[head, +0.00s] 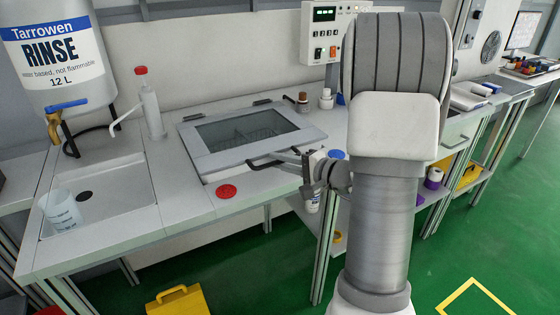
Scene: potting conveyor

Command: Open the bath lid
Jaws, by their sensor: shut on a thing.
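The bath lid (199,155) is a light grey frame with a dark window, set in the white bench at the middle left. It looks closed, lying about level with the bench top. A dark bar handle (262,164) stands at its front right edge. My gripper (280,160) reaches in from the right and is shut on the handle. My arm hides part of the bench to the right of the lid, and the exact finger contact is small and hard to make out.
A red button (227,191) sits on the bench front. Left are a sink (110,185), a clear beaker (61,210), a pump bottle (150,103) and a hanging rinse tank (60,50). A control box (325,30) is behind. A yellow case (178,300) stands on the floor.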

